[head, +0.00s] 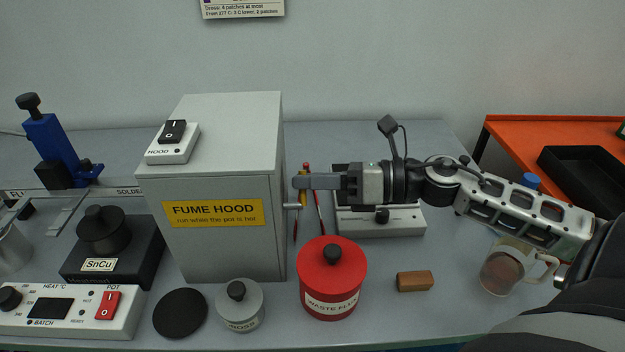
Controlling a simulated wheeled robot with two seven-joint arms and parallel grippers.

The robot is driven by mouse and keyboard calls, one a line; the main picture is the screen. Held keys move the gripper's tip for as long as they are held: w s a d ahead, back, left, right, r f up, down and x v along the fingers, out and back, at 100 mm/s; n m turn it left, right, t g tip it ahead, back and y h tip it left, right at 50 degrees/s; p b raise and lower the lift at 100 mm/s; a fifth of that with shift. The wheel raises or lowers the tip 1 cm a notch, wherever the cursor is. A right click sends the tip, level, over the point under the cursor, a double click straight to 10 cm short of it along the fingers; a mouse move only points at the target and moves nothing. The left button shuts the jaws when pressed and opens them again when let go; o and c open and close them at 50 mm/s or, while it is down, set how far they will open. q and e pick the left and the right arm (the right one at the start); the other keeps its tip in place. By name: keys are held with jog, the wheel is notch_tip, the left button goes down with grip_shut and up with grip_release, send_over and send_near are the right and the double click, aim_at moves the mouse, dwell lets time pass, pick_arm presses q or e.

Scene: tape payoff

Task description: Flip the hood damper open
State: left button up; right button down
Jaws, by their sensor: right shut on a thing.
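The fume hood (225,245) is a grey box with a yellow label (213,214), standing left of the middle of the bench. A small metal damper lever (291,206) sticks out of its right side, partly hidden by my gripper. My right gripper (300,182) reaches in from the right, its fingers level and pointing left, close beside the hood's right wall. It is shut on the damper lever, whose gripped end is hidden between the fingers. My left gripper is out of view.
A red waste flux jar (331,290), a grey lidded jar (240,313) and a wooden block (414,281) stand in front. A glass mug (504,270) is below my right arm. A white device (385,222) and thin tools (320,211) sit behind.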

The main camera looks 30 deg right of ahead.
jog(key=n+b, duration=0.1)
jog(key=s+n+b, duration=0.1)
jog(key=shift+a+n+t, duration=0.25)
jog(key=shift+n+t, duration=0.05)
jog(key=shift+n, duration=0.1)
jog(key=shift+s+a+r+n+b, duration=0.1)
jog(key=shift+s+a+n+b, duration=0.05)
jog(key=shift+n+b, duration=0.45)
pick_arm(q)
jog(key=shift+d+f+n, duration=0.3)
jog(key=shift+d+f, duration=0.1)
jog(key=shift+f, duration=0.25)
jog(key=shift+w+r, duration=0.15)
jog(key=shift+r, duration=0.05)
pick_arm(e)
jog(key=shift+r+n+t, duration=0.1)
jog(key=shift+n+t, duration=0.2)
jog(key=c, duration=1.5)
grip_release()
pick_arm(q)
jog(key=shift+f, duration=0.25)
